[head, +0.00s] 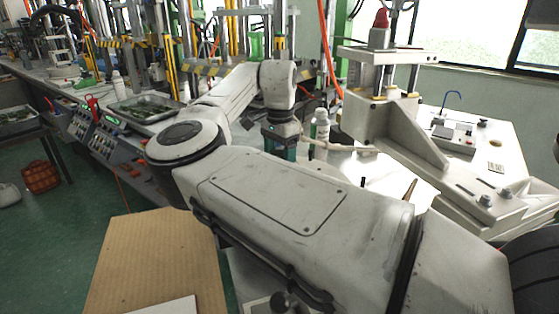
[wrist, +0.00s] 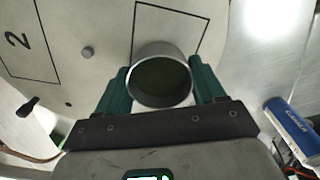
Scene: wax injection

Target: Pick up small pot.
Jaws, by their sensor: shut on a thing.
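The small pot (wrist: 162,82) is a round, grey metal cup with a dark inside, in the upper middle of the wrist view. My gripper (wrist: 160,75) has a green finger on each side of the pot and is shut on it. Behind the pot is a pale plate (wrist: 105,35) with black outlined marks and a number 2. I cannot tell whether the pot touches the plate. In the head view my gripper (head: 282,148) is partly visible beyond my arm, over the workbench, and the pot is hidden there.
A blue and white labelled object (wrist: 292,124) is at the right of the wrist view. A large grey press (head: 385,120) stands to the right. Cardboard (head: 150,262) lies at the front.

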